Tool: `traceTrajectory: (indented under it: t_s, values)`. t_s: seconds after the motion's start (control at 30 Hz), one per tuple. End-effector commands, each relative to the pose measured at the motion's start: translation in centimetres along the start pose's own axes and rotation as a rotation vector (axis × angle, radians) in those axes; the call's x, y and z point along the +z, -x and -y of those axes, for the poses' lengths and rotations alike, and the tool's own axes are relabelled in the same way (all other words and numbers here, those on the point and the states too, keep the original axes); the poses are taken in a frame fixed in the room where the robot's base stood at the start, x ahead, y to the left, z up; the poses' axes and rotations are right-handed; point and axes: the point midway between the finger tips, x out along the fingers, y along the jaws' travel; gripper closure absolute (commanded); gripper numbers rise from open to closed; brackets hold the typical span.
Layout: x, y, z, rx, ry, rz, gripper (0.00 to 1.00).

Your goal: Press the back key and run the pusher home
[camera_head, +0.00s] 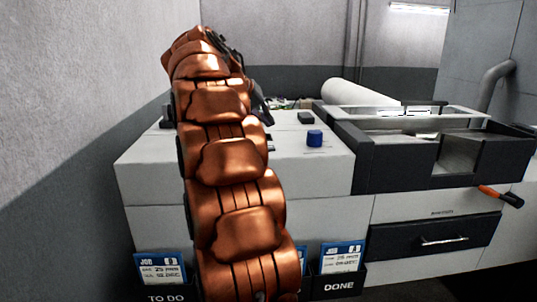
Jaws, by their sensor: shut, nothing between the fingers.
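My gripper (266,116) is a small dark shape just right of my copper arm, over the white cabinet top; most of it is hidden behind the arm. It is shut and empty. On that top stand a blue round knob (315,138) and a low black block (306,118), both right of my gripper and apart from it. A small dark piece (270,142) shows at the arm's edge below the gripper. I cannot tell which of these is the back key. I cannot make out the pusher; the dark-framed machine (365,160) stands to the right.
A white cylinder (360,93) lies at the back of the machine. An orange-and-black handle (500,195) sticks out at right, above a dark drawer (435,238). Card holders marked TO DO (166,298) and DONE (339,286) hang on the front. A wall stands close on the left.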

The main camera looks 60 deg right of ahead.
Motion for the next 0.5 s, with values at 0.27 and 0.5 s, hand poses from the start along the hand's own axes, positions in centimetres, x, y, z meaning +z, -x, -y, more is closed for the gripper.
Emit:
traceTrajectory:
  t_s: [0.27, 0.5]
  values:
    - [1.8, -2.6, 1.9, 0.0, -0.001, -0.002, 1.0]
    - [2.3, -3.2, 2.4, 0.0, -0.002, -0.002, 1.0]
